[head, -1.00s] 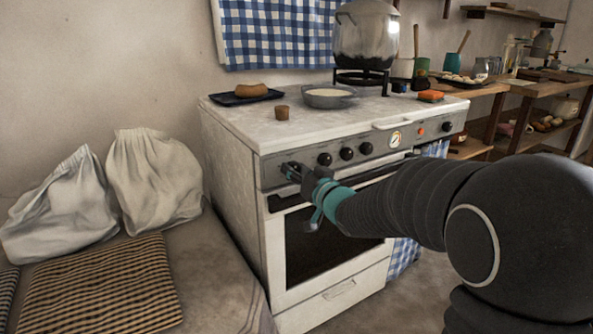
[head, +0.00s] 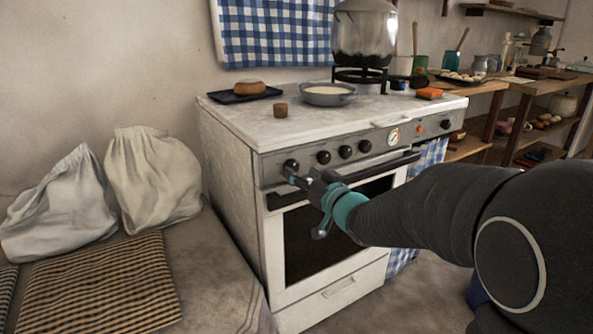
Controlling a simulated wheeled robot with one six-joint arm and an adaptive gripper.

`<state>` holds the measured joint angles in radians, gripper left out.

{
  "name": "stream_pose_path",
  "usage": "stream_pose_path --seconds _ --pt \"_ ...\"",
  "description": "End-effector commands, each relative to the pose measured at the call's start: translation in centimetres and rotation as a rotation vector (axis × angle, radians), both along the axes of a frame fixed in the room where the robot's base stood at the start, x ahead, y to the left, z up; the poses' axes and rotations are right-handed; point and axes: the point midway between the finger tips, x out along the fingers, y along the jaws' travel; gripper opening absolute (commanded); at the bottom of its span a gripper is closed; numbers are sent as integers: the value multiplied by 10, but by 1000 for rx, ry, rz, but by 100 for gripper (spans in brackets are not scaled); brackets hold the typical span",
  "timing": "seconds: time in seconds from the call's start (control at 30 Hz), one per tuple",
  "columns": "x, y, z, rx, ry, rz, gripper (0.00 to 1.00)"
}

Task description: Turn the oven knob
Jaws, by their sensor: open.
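The white oven (head: 232,180) has a grey front panel with a row of black knobs. The leftmost oven knob (head: 291,166) shows clear above my gripper, at the panel's left end. Other knobs (head: 323,157) sit to its right. My gripper (head: 292,180) is open and empty, just in front of and below the leftmost knob. Contact between them cannot be told from this view. My arm reaches in from the right and covers part of the oven door (head: 310,252). A round dial (head: 393,137) sits farther right on the panel.
On the stove top are a dark tray with a bread (head: 249,88), a small brown cup (head: 280,110), a grey pan (head: 327,95) and a large pot (head: 364,35). White sacks (head: 153,180) stand left on a bench with a striped cushion (head: 98,285). A wooden shelf is at right.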

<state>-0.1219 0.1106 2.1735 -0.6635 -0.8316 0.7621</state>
Motion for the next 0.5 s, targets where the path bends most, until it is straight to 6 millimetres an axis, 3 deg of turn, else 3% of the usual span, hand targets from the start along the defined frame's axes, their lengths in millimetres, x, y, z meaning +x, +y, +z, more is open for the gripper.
stream_pose_path --seconds 0.23,0.5 --pt "-42 -29 1 -1 -1 -3 65" --pt "-66 -45 0 0 0 -2 65"
